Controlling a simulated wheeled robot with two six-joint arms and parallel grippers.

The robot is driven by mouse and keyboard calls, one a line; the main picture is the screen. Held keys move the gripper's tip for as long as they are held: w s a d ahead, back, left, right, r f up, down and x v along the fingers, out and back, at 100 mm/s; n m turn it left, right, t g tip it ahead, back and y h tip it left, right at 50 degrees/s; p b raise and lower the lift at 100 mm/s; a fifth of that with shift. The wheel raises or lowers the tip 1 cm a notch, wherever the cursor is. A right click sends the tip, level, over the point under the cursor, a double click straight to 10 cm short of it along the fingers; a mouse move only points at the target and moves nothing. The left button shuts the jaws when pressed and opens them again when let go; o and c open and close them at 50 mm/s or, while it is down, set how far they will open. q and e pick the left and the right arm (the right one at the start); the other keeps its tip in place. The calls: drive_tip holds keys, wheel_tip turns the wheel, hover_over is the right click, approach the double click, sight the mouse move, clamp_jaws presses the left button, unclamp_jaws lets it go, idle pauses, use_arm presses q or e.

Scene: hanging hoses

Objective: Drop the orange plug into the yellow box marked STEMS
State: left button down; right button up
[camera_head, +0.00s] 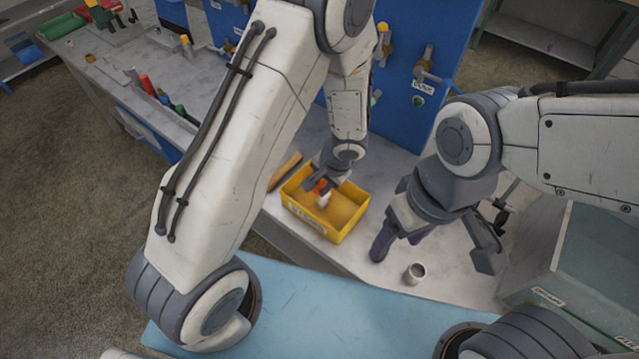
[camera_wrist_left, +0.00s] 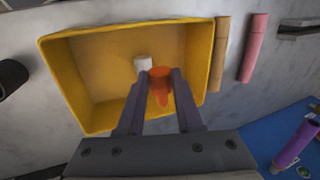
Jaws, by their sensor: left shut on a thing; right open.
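The yellow box (camera_head: 349,228) stands on the grey bench, and its label (camera_head: 305,217) faces the near side, too small to read surely. My left gripper (camera_head: 321,187) is shut on the orange plug (camera_wrist_left: 160,88) and holds it over the open box. In the left wrist view the fingers of my left gripper (camera_wrist_left: 160,90) sit on both sides of the plug. A small white piece (camera_wrist_left: 143,65) shows beside the plug; whether it lies in the box or is joined to the plug I cannot tell. My right gripper (camera_head: 436,250) is open and empty, right of the box.
A small white cup (camera_head: 415,272) stands on the bench below my right gripper. A brown stick (camera_wrist_left: 220,52) and a pink stick (camera_wrist_left: 253,48) lie beside the box. A blue panel with taps (camera_head: 400,95) rises behind. A glass-sided bin (camera_head: 590,260) is at right.

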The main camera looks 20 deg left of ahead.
use_arm(q)
drive_tip(key=c, duration=0.5)
unclamp_jaws()
drive_tip(key=p+v, duration=0.1)
drive_tip(key=v, duration=0.9)
drive_tip(key=shift+r, duration=0.25)
drive_tip(key=shift+d, duration=0.1)
drive_tip(key=s+d+r+m+h, duration=0.1)
drive_tip(key=s+d+r+h, duration=0.1)
drive_tip(key=s+r, duration=0.3)
drive_tip(key=s+d+r+m+g+h+b, duration=0.1)
drive_tip(key=s+r, duration=0.5)
drive_tip(key=s, duration=0.8)
drive_tip(key=shift+s+d+r+m+h+b, duration=0.3)
drive_tip(key=shift+d+m+h, duration=0.2)
drive_tip(key=shift+d+h, duration=0.35)
